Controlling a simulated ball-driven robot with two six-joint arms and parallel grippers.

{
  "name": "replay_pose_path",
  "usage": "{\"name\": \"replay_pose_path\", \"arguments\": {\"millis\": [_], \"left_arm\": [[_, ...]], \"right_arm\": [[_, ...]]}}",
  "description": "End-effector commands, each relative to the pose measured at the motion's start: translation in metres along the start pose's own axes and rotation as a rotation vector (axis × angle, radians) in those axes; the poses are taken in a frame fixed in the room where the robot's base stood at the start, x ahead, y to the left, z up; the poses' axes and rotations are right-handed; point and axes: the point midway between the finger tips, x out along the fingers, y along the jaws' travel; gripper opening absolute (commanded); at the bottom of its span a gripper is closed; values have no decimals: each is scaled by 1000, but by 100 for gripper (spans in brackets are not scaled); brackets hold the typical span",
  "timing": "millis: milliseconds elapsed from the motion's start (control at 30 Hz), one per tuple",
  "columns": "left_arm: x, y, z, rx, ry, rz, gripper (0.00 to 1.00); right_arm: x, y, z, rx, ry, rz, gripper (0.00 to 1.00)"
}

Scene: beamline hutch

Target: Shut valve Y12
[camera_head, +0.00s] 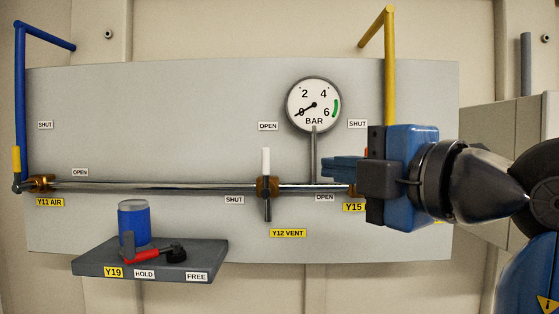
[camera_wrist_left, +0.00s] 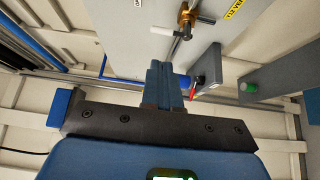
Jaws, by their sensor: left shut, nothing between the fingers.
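Valve Y12 (camera_head: 267,187) is a brass body on the horizontal pipe, above the yellow Y12 VENT label (camera_head: 288,233). Its white handle (camera_head: 266,161) points straight up, toward the OPEN label (camera_head: 268,126). A SHUT label (camera_head: 234,200) is at the valve's lower left. My left gripper (camera_head: 325,168) is right of the valve, apart from it, with its blue fingers shut and empty. In the left wrist view the shut fingers (camera_wrist_left: 164,66) point toward the panel, and the brass valve (camera_wrist_left: 187,16) with its white handle (camera_wrist_left: 162,31) lies beyond them. My right gripper is not in view.
Valve Y15 is mostly hidden behind my left gripper; its label (camera_head: 354,207) shows. A pressure gauge (camera_head: 314,104) stands above the pipe, its needle near 0. Lower left, a grey shelf (camera_head: 210,262) holds a blue cylinder (camera_head: 135,225) and a red lever (camera_head: 146,254). Valve Y11 (camera_head: 40,184) is far left.

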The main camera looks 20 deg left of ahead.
Motion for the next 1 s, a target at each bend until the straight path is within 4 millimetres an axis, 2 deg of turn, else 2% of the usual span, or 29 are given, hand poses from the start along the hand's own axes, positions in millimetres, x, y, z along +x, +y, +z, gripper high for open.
{"name": "replay_pose_path", "arguments": {"millis": [267, 467, 1000], "left_arm": [[2, 0, 0, 2, 0, 1, 0], [17, 2, 0, 2, 2, 2, 0], [110, 5, 0, 5, 3, 2, 0]], "right_arm": [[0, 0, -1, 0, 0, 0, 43], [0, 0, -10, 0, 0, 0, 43], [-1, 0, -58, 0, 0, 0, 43]]}}
